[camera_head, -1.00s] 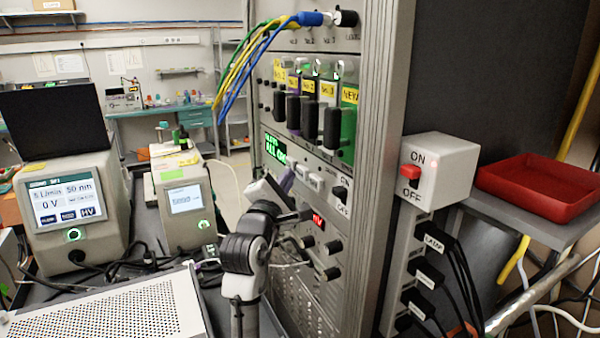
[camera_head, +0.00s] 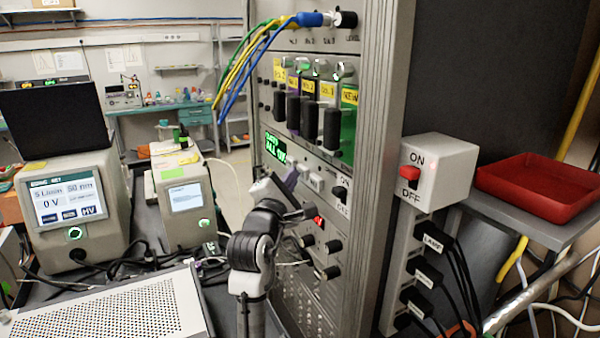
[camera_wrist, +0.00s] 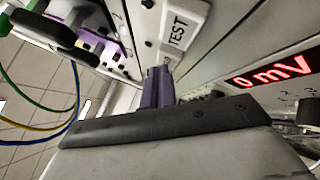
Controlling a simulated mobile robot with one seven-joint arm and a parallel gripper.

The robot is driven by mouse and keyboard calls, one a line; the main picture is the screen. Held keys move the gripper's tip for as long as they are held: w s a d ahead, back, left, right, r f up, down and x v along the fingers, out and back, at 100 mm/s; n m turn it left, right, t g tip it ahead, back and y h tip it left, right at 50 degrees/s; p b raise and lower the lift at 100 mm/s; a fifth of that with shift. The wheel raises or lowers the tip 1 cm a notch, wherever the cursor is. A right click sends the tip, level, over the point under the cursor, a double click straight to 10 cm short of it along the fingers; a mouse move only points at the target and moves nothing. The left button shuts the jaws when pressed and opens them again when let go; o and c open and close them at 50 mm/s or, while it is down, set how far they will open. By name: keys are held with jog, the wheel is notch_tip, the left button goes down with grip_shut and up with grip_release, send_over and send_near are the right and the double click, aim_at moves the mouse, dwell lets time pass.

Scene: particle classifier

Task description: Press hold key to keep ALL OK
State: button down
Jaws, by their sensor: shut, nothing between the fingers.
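The rack's green display (camera_head: 275,148) shows two lines in the head view; the lower one reads ALL OK. Small white keys (camera_head: 316,182) sit on the panel below and right of it. In the wrist view a key labelled TEST (camera_wrist: 178,27) is near the top middle. My gripper (camera_head: 291,174) is shut and empty, its purple fingers pointing at the panel beside the keys. In the wrist view my gripper (camera_wrist: 157,70) has its tips close to the panel, just below the TEST key. I cannot read a HOLD label, and I cannot tell whether the tips touch a key.
Blue, yellow and green cables (camera_head: 250,60) hang left of the rack. Black slider handles (camera_head: 310,118) stick out above the display. A red 0 mV readout (camera_wrist: 275,72) and black knobs (camera_head: 331,246) lie below. A switch box (camera_head: 440,170) stands right of the rack.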

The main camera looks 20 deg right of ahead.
jog(key=shift+d, duration=0.6)
dwell(0.4)
dwell(0.3)
jog(key=shift+a+p, duration=0.3)
jog(key=shift+a, duration=0.95)
jog(key=shift+s+a, duration=0.1)
jog(key=shift+a, duration=2.45)
